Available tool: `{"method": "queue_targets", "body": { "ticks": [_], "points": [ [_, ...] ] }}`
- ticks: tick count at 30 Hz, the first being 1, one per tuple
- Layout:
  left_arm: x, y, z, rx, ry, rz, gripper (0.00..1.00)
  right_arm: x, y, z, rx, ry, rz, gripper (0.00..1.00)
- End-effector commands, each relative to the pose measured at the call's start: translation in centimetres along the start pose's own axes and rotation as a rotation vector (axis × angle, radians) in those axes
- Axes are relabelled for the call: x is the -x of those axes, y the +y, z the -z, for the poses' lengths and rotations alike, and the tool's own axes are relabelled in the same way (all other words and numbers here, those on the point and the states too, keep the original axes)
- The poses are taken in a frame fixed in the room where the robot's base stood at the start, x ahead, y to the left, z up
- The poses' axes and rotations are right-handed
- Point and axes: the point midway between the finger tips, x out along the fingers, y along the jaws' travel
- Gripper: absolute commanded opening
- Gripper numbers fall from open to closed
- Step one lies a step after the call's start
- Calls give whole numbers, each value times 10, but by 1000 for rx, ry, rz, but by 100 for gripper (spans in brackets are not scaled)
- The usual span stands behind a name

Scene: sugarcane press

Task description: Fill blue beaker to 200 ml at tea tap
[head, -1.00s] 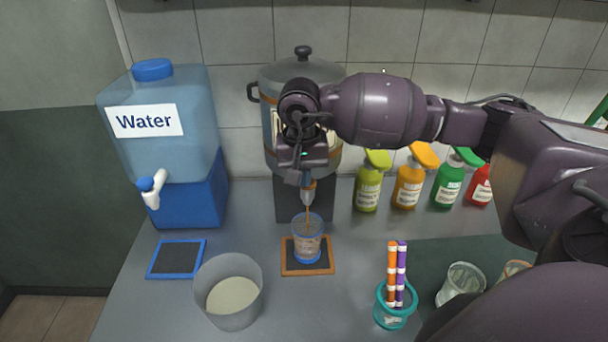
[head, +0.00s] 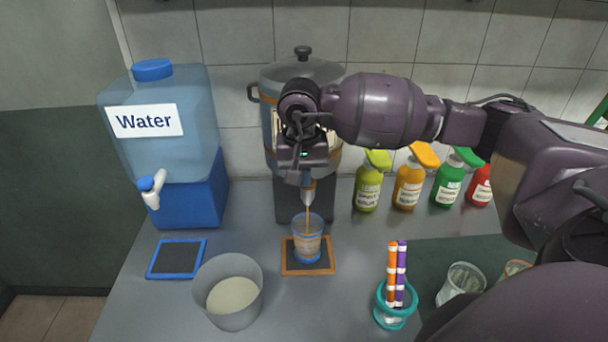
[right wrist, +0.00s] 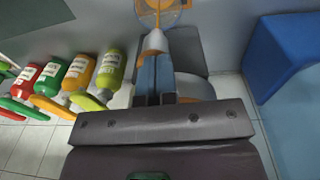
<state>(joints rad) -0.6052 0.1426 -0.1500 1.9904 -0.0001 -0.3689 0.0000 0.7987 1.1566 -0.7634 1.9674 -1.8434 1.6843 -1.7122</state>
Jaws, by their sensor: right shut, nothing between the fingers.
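The blue beaker (head: 307,242) stands upright on an orange-edged mat (head: 324,268) under the tea tap (head: 309,190). A thin brown stream falls from the tap into it, and brown liquid shows inside; I cannot read its level against the marks. The tea urn (head: 330,75) stands behind, partly hidden by my right arm. My right gripper (head: 306,178) is shut and empty at the tap, above the beaker. In the right wrist view its fingers (right wrist: 154,90) are together by the tap, and the beaker (right wrist: 162,10) shows at the top edge. My left gripper is not in view.
A water dispenser (head: 160,110) stands at left, with a blue-edged mat (head: 176,259) before it. A grey pot (head: 229,300) is front left. Several bottles (head: 409,183) line the back right. A teal holder (head: 396,312) with two striped sticks and glasses (head: 461,284) are front right.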

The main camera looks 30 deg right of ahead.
Motion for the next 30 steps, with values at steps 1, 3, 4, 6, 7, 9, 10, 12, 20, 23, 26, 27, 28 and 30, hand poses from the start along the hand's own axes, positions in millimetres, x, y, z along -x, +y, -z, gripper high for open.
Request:
{"method": "queue_targets", "body": {
  "ticks": [1, 3, 4, 6, 7, 9, 10, 12, 20, 23, 26, 27, 28, 30],
  "points": [
    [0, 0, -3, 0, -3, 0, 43, -11, 1, -6, 5, -21, -10, 0],
    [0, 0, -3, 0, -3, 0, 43, -11, 1, -6, 5, -21, -10, 0],
    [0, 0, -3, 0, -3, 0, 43, -11, 1, -6, 5, -21, -10, 0],
    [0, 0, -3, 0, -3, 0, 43, -11, 1, -6, 5, -21, -10, 0],
    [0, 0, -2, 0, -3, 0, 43, -11, 1, -6, 5, -21, -10, 0],
    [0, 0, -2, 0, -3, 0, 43, -11, 1, -5, 5, -21, -11, 0],
    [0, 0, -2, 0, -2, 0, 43, -11, 1, -5, 5, -21, -11, 0],
    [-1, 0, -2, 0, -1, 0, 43, -11, 1, -5, 5, -21, -11, 0],
    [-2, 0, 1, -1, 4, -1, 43, -11, 1, -5, 5, -21, -11, 0],
    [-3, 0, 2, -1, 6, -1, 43, -11, 1, -5, 5, -20, -11, 0],
    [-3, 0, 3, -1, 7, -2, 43, -11, 1, -5, 5, -21, -11, 0],
    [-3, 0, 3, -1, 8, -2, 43, -11, 1, -5, 5, -21, -11, 0],
    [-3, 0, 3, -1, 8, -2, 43, -11, 1, -5, 5, -20, -11, 0],
    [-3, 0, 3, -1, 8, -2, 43, -11, 1, -5, 5, -20, -11, 0]
  ]
}}
